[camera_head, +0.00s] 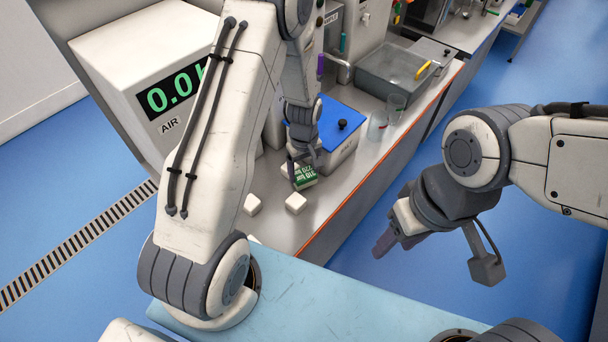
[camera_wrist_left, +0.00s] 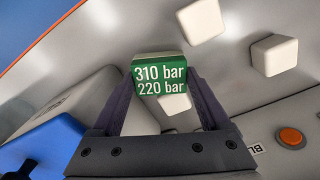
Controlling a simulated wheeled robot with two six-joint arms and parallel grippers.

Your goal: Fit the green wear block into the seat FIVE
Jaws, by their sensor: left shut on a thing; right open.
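The green wear block (camera_head: 307,180) is in my left gripper (camera_head: 303,160), over the grey bench top. In the left wrist view the block (camera_wrist_left: 159,72) sits between the fingertips of the left gripper (camera_wrist_left: 162,88), with white lettering "310 bar" and "220 bar" on its face. My right gripper (camera_head: 392,236) is open and empty, off to the right above the blue floor. I cannot make out seat FIVE or its label in either view.
Small white blocks (camera_head: 252,204) (camera_head: 296,203) lie on the bench close to the held block. A blue-lidded box (camera_head: 338,148) stands just behind the left gripper. Clear cups (camera_head: 377,125) stand further right. A machine reading "AIR" (camera_head: 150,75) is at left.

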